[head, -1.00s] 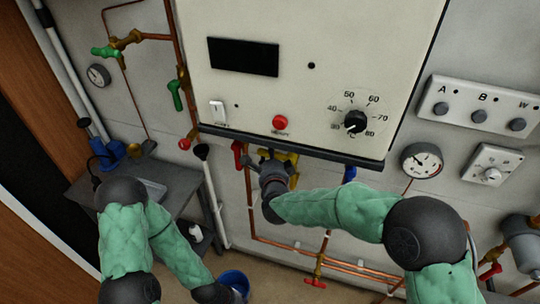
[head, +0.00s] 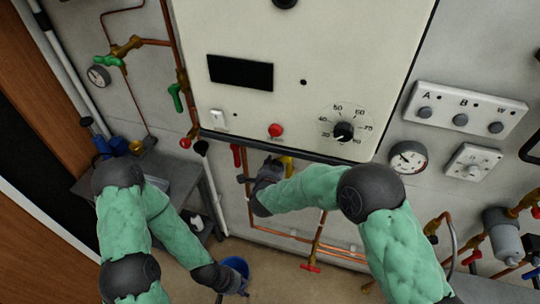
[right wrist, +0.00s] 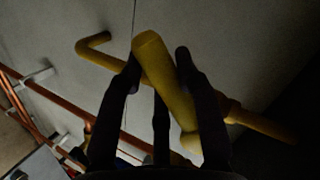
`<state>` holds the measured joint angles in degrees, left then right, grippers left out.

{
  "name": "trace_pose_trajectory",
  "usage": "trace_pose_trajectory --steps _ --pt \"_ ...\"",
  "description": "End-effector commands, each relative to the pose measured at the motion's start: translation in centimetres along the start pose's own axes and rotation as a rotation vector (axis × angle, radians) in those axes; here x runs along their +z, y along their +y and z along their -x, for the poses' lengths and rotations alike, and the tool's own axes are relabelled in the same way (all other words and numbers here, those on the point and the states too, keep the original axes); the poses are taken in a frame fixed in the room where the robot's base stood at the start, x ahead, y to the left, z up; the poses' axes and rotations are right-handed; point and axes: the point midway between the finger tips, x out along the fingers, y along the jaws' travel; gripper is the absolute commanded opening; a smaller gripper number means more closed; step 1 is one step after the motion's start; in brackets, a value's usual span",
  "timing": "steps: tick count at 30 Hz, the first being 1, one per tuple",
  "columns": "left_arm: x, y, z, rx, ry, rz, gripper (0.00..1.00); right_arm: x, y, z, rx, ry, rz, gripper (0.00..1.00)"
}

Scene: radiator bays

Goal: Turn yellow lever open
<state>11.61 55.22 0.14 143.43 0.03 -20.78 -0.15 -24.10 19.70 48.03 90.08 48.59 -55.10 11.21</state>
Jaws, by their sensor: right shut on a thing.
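The yellow lever (right wrist: 167,80) is a thick yellow bar between the fingers of my right gripper (right wrist: 158,68) in the right wrist view. That gripper is shut on it. A yellow pipe (right wrist: 102,57) with a hooked end runs behind the lever. In the head view only a small yellow part (head: 287,163) shows under the boiler's lower edge, beside my right gripper (head: 268,171), which hides the rest. My left gripper (head: 238,282) hangs low near a blue bucket; its fingers are too small to tell whether they are open.
The white boiler casing (head: 290,90) overhangs my right gripper. A red lever (head: 236,155) is close on its left. Copper pipes (head: 285,237) and a red-handled valve (head: 311,268) lie below. A grey table (head: 180,180) and the blue bucket (head: 236,265) are at lower left.

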Motion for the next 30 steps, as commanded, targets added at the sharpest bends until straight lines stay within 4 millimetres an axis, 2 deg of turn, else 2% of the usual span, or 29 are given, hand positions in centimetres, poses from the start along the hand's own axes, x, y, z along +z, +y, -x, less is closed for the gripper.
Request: trace_pose_trajectory --steps 1,12,21,30 --pt "0.0 0.3 0.9 0.0 0.0 0.0 0.4 -0.2 0.2 0.1 0.021 0.007 0.041 0.0" --pt "0.1 1.4 3.9 0.0 0.0 0.0 0.4 -1.0 2.5 -0.1 0.152 0.076 0.359 0.0" --pt "0.2 1.9 5.3 0.0 0.0 0.0 0.4 -1.9 3.9 0.0 0.24 0.123 0.572 0.0" --pt "0.2 2.1 5.9 0.0 0.0 0.0 0.4 -2.5 4.5 0.1 0.291 0.149 0.697 0.0"
